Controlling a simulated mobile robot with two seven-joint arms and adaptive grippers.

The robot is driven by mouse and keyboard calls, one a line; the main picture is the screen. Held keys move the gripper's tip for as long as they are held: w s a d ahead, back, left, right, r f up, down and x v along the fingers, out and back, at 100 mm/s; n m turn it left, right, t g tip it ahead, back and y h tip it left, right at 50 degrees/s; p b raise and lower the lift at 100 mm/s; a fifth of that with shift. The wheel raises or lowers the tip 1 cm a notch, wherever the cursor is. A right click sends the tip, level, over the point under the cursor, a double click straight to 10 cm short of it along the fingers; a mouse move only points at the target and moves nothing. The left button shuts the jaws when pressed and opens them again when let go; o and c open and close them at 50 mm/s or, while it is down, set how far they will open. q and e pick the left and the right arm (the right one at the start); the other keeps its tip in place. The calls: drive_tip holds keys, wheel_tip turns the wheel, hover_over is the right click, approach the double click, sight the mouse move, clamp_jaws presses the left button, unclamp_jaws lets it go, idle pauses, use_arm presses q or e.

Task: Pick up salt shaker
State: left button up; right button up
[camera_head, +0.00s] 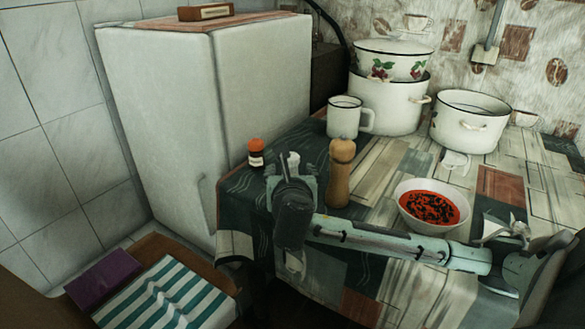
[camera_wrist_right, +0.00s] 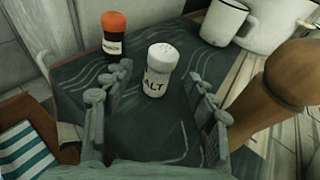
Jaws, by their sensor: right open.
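The salt shaker (camera_wrist_right: 157,72) is a white cylinder with a perforated cap and dark lettering. In the right wrist view it stands upright on the table, ahead of and between the fingers of my right gripper (camera_wrist_right: 156,98). The fingers are apart and nothing is held between them. In the head view the right gripper (camera_head: 291,164) is over the table's left end, and only a small white part of the shaker (camera_head: 294,158) shows behind it. My left gripper is not in view.
An orange-capped jar (camera_head: 256,153) stands left of the shaker, and a wooden mill (camera_head: 340,173) stands right. A white mug (camera_head: 345,117), enamel pots (camera_head: 388,103) and a bowl of red food (camera_head: 431,206) share the table. A white refrigerator (camera_head: 160,120) stands left.

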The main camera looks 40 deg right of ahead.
sight(291, 168)
drive_tip(key=x, duration=0.6)
drive_tip(key=shift+s+f, duration=0.15)
drive_tip(key=shift+f, duration=0.1)
drive_tip(key=c, duration=1.3)
drive_tip(key=shift+r, duration=0.1)
